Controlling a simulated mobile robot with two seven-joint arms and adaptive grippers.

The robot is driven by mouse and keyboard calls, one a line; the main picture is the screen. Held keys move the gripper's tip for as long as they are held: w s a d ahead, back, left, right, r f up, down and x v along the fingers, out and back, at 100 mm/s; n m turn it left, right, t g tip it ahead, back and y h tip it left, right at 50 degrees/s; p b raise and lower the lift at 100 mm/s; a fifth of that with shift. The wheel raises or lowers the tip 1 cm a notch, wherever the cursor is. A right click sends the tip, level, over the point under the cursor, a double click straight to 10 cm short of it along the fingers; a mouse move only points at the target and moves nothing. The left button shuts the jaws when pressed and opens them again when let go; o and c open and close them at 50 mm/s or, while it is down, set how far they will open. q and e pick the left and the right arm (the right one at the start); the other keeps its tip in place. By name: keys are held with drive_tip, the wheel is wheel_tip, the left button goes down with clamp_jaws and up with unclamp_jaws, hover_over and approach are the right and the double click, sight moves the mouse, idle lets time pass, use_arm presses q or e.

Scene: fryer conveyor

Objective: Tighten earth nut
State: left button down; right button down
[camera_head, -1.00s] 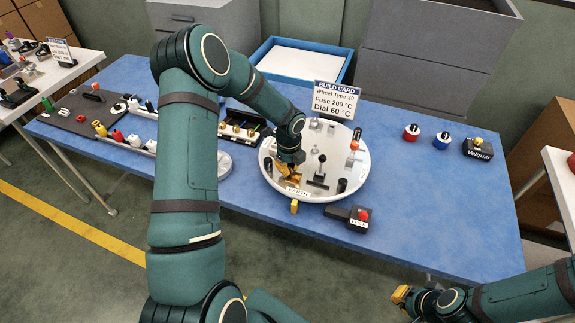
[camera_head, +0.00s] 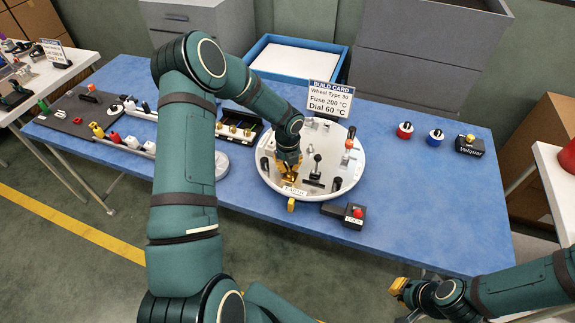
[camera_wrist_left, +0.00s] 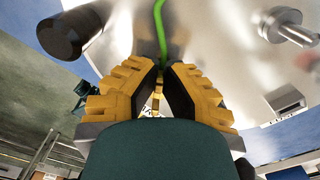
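A round white plate (camera_head: 330,193) lies on the blue table, with a label reading EARTH at its front edge. My left gripper (camera_head: 290,175) points down at the plate just behind this label. In the left wrist view its yellow-padded fingers (camera_wrist_left: 161,72) are close together. A small brass-coloured piece, apparently the earth nut (camera_wrist_left: 157,93), shows in the narrow gap between them. A green wire (camera_wrist_left: 161,30) runs up from the fingertips. The nut's seating is hidden by the fingers. My right gripper (camera_head: 399,287) is off the table's front edge, clear of everything; its finger opening is unclear.
Dark posts and a black-handled lever (camera_head: 316,165) stand on the plate near my left gripper. A build card (camera_head: 330,98) stands behind. A black box with a red button (camera_head: 354,213) sits in front right.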

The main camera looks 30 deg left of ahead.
use_arm(q)
drive_tip(key=shift+d, duration=0.1)
drive_tip(key=c, duration=1)
unclamp_jaws()
wheel_tip(320, 180, up, 12)
